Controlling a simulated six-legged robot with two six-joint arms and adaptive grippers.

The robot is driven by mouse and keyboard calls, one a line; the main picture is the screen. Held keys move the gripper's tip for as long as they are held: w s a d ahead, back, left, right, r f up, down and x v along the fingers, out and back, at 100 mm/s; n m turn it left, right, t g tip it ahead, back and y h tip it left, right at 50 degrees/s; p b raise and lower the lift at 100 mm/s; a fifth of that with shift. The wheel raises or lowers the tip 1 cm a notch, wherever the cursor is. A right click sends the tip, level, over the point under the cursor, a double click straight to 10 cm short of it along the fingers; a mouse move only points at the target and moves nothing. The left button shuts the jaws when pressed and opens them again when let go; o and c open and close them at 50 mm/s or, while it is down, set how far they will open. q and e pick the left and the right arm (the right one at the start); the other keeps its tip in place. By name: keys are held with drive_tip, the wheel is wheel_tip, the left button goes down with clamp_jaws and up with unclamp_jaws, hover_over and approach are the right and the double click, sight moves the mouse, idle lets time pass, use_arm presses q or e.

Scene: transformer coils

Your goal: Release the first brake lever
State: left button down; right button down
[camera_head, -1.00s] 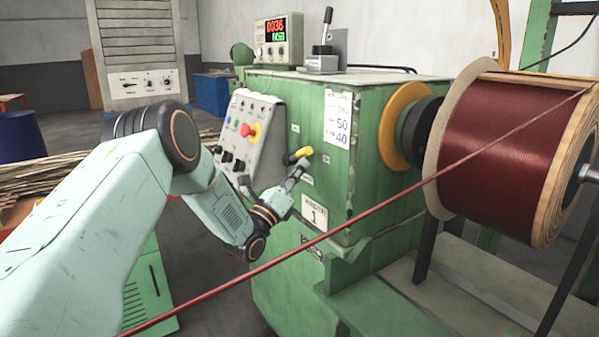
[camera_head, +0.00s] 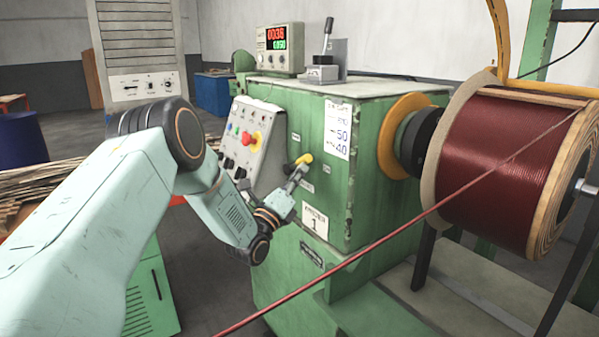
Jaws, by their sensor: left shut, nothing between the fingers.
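The green winding machine (camera_head: 375,130) stands in the middle of the view. A small lever with a yellow grip and dark base (camera_head: 304,159) is on its front face, right of the control panel. My left gripper (camera_head: 299,171) is shut and empty, its tips just below the yellow grip; I cannot tell whether they touch it. Another lever (camera_head: 327,40), with a black handle, stands nearly upright on a grey base on top of the machine. I cannot tell which is the first brake lever. My right gripper is out of view.
A sloped control panel (camera_head: 246,140) with a red button is left of the yellow-gripped lever. A coil of red wire (camera_head: 505,165) sits at the right. Its red strand (camera_head: 380,240) crosses diagonally in front of the machine. A display box (camera_head: 279,48) stands on top.

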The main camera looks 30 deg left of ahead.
use_arm(q)
drive_tip(key=w+a+r+n+g+y+p, duration=0.2)
drive_tip(key=a+r+n+g+y+p, duration=0.1)
drive_tip(key=n+p, duration=0.7)
drive_tip(key=shift+a+r+g+y+p, duration=0.3)
drive_tip(key=shift+a+r+g+p, duration=0.65)
drive_tip(key=shift+r+p, duration=0.95)
drive_tip(key=shift+w+a+f+p, duration=0.1)
drive_tip(key=shift+a+f+p, duration=0.05)
drive_tip(key=shift+f+p, duration=0.2)
